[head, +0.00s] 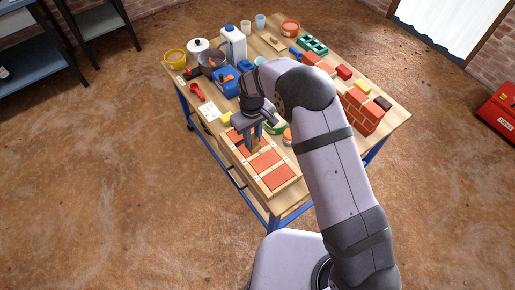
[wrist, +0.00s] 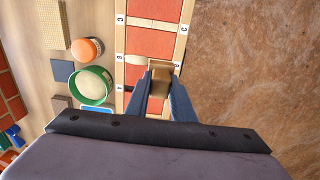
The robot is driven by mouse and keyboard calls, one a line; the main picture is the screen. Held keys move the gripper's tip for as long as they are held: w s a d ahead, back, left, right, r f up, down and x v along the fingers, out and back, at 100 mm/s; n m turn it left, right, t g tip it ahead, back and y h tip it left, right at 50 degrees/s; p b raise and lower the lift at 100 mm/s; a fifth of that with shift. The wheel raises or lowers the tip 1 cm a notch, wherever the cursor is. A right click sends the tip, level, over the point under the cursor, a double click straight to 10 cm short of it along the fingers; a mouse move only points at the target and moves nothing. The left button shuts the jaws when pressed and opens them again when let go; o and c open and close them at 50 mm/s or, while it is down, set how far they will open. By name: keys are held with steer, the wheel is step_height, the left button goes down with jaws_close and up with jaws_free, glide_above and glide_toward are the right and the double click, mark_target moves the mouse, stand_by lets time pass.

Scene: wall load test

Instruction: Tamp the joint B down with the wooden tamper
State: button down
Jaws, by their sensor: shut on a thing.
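My gripper (head: 254,134) is shut on the wooden tamper (head: 255,143), over the wooden frame (head: 262,190) of red bricks at the table's near end. In the wrist view, the fingers (wrist: 160,82) hold the tamper's wooden block (wrist: 160,66) near the B marks. Joint B (wrist: 136,59) shows as a pale strip between bricks at the block's left. The block hides the rest of it. Joint C (wrist: 152,23) is a pale strip further up. I cannot tell whether the tamper touches the joint.
A green bowl of pale sand (wrist: 92,86) and an orange-topped tub (wrist: 87,49) stand left of the frame in the wrist view. A small brick wall (head: 362,110) stands at the table's right. Bottles, pots and a blue container (head: 227,82) crowd the far left.

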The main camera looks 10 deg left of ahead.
steer(key=w+d+b, duration=0.3)
steer(key=w+d, duration=0.1)
steer(key=shift+a+f+b, duration=0.1)
steer(key=shift+f+b, duration=2.15)
steer(key=shift+f, duration=0.7)
steer(key=shift+s+f, duration=0.1)
steer(key=shift+f, duration=0.5)
stand_by(0.6)
steer(key=shift+r, duration=0.1)
step_height(320, 180, up, 7)
steer(key=p, duration=0.5)
stand_by(0.4)
stand_by(0.5)
